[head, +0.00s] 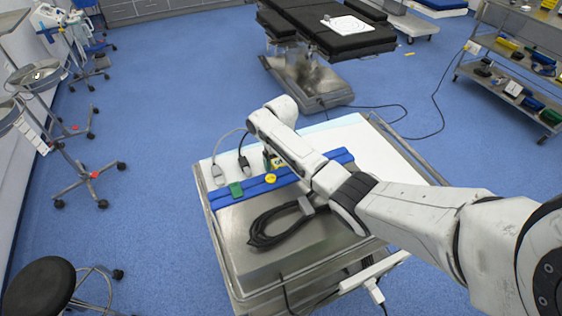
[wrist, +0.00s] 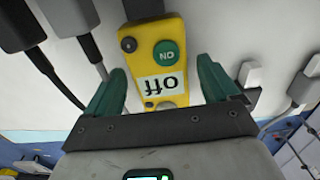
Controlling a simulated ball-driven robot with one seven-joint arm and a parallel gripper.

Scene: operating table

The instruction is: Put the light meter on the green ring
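A yellow box (wrist: 160,60) with a green "ON" button and an "off" label shows in the wrist view. I cannot tell for certain that it is the light meter. My gripper (wrist: 161,68) is open, with one green finger on each side of the box and gaps between. In the head view my arm hides most of the box, above the white top of the near trolley. A white sheet (head: 346,24) with a faint ring mark lies on the black operating table at the back; the mark's colour is too small to tell.
On the trolley (head: 262,238), a blue strip (head: 225,197) carries a green piece (head: 236,189) and a yellow disc (head: 270,178). Grey connectors with cables stand left of my gripper. Blue floor separates the trolley from the operating table (head: 335,43).

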